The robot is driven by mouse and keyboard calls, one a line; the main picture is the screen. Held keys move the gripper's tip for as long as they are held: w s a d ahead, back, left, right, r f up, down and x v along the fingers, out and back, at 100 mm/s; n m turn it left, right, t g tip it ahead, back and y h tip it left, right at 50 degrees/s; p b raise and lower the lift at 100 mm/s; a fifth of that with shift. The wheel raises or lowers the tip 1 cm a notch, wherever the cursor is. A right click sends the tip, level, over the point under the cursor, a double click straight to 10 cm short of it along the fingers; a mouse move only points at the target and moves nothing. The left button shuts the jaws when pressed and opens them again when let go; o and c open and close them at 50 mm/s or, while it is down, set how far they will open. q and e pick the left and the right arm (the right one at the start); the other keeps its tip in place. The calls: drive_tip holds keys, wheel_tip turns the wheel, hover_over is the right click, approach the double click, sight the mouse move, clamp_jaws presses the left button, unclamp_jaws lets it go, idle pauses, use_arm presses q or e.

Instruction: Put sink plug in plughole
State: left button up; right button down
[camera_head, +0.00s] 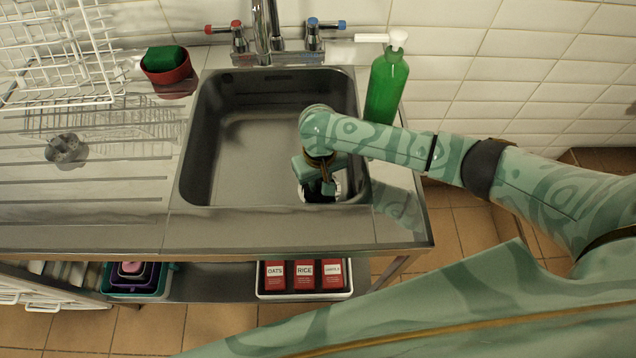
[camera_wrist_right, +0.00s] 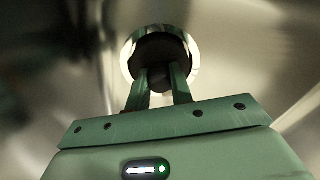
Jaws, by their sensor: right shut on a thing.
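The steel sink (camera_head: 240,165) is set in the counter. My right gripper (camera_head: 322,188) reaches down into its front right corner. The bright metal plughole ring (camera_head: 337,190) shows around the fingertips. In the right wrist view, my right gripper (camera_wrist_right: 160,80) is shut on the small knob of the dark sink plug (camera_wrist_right: 150,48). The plughole ring (camera_wrist_right: 193,55) frames the plug. I cannot tell whether the plug is seated or just above the hole. The fingers hide part of the plug. My left gripper is not in view.
A tap (camera_head: 262,30) stands behind the sink, with a green soap bottle (camera_head: 386,88) right of the basin. A red bowl with a sponge (camera_head: 166,62), a white dish rack (camera_head: 60,50) and a grey rounded object (camera_head: 65,148) are on the left. The basin's left is clear.

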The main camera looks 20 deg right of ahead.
sight(320, 180)
drive_tip(key=shift+f, duration=0.6)
drive_tip(key=shift+r, duration=0.2)
drive_tip(key=c, duration=1.2)
unclamp_jaws()
drive_tip(key=shift+f, duration=0.15)
drive_tip(key=shift+c, duration=0.2)
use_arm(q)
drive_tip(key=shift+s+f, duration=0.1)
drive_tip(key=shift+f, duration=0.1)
use_arm(e)
drive_tip(key=shift+r, duration=0.25)
use_arm(q)
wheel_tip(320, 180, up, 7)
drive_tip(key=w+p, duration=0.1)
drive_tip(key=p, duration=0.6)
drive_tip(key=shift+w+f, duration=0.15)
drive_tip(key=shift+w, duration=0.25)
use_arm(e)
wheel_tip(320, 180, up, 12)
